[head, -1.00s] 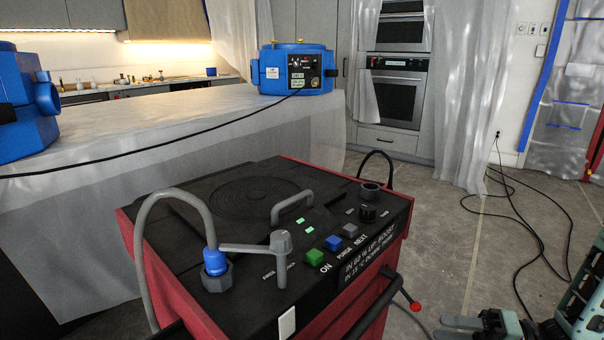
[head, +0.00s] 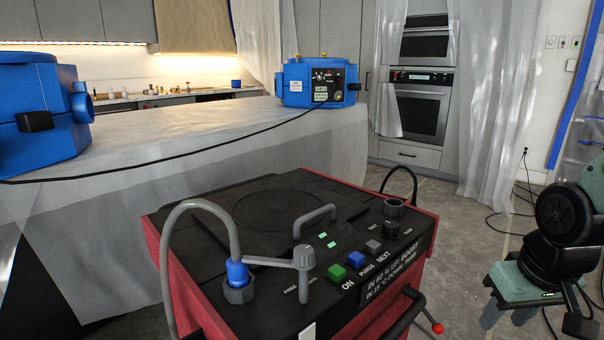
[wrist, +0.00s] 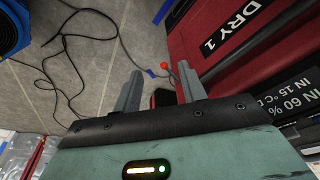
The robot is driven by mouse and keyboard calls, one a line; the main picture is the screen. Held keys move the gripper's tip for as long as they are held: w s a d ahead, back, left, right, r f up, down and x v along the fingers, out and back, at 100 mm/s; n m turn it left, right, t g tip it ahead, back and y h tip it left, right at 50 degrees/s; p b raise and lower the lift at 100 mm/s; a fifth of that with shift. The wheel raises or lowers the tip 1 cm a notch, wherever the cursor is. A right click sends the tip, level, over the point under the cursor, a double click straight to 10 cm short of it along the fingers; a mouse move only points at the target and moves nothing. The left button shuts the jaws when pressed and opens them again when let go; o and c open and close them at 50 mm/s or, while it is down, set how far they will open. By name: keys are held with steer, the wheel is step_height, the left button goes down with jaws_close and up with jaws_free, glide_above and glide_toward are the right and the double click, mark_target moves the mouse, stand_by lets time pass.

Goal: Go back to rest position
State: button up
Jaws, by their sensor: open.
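My gripper (head: 508,318) is at the lower right of the head view, to the right of the red and black machine (head: 185,277) and apart from it. In the wrist view my gripper (wrist: 158,88) has its two grey fingers spread, with nothing between them but floor and part of a dark object behind. The machine's red side with the "DRY 1" label (wrist: 235,27) shows at the right of the wrist view. On its top are a grey lever (head: 304,258), a green button (head: 337,272), a blue button (head: 356,258) and a hose with a blue connector (head: 236,272).
A plastic-covered counter (head: 170,125) carries a blue unit (head: 318,84) and another blue unit (head: 45,100) at the left. A black cable (head: 200,150) runs between them. A red-tipped handle (head: 437,328) sticks out from the machine's front. Concrete floor (head: 470,225) lies open behind my arm.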

steer(key=s+a+r+n+g, duration=0.1)
steer(key=s+a+n, duration=0.4)
steer(key=a, duration=0.4)
steer(key=s+a+r+n+g, duration=0.1)
steer(key=s+a+n+g, duration=0.15)
steer(key=s+a, duration=0.6)
step_height(320, 180, up, 16)
steer(key=p, duration=1.6)
steer(key=shift+w+a+r+t+y+p, duration=0.2)
steer(key=shift+w+t+y+p, duration=0.1)
steer(key=shift+t, duration=0.15)
steer(key=shift+d, duration=0.1)
